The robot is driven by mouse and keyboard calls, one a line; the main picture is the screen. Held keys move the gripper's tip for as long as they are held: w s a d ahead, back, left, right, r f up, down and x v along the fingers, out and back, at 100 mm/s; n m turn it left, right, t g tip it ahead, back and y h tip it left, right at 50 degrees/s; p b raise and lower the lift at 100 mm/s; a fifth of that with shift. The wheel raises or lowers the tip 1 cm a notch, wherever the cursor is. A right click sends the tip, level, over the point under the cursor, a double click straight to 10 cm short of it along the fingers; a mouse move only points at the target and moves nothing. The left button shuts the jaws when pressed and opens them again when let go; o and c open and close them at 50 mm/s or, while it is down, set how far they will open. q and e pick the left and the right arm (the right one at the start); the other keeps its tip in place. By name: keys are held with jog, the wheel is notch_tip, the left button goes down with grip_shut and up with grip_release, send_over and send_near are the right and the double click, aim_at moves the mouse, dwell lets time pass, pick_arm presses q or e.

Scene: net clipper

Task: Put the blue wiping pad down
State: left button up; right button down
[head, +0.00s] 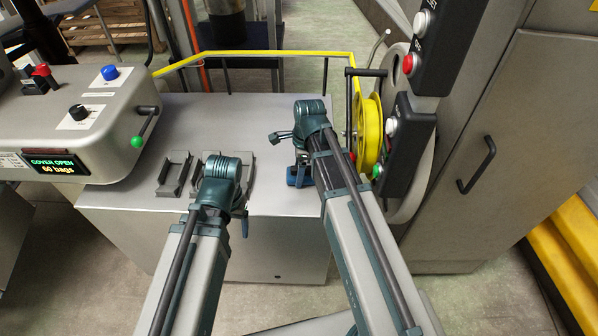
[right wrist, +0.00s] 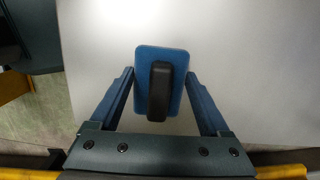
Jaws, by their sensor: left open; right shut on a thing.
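The blue wiping pad (right wrist: 143,62) has a black handle (right wrist: 159,91) on its top and sits between the fingers of my right gripper (right wrist: 160,78), which is shut on its sides. In the head view a little of the pad's blue (head: 293,181) shows below my right wrist, at the right part of the grey bench top (head: 270,110). I cannot tell whether the pad touches the bench. My left gripper (head: 243,213) is open near the bench's front edge; its fingers are mostly hidden by its own wrist.
Dark grey holders (head: 174,174) stand on the bench beside my left wrist. A machine with a green-lit display (head: 55,165) is at the left. A yellow reel (head: 369,135) and a control box (head: 405,145) stand close to my right arm. The bench's back middle is clear.

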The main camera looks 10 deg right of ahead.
jog(key=shift+f, duration=0.25)
grip_release()
jog(key=shift+r, duration=0.1)
jog(key=shift+r, duration=0.15)
notch_tip(320, 180, up, 12)
jog(key=d+p, duration=0.1)
jog(key=p, duration=1.1)
jog(key=shift+s+d, duration=0.15)
jog(key=f+b, duration=0.4)
jog(key=a+f+b, duration=0.1)
jog(key=f+b, duration=0.7)
jog(key=shift+a+f, duration=0.1)
jog(key=shift+a, duration=0.05)
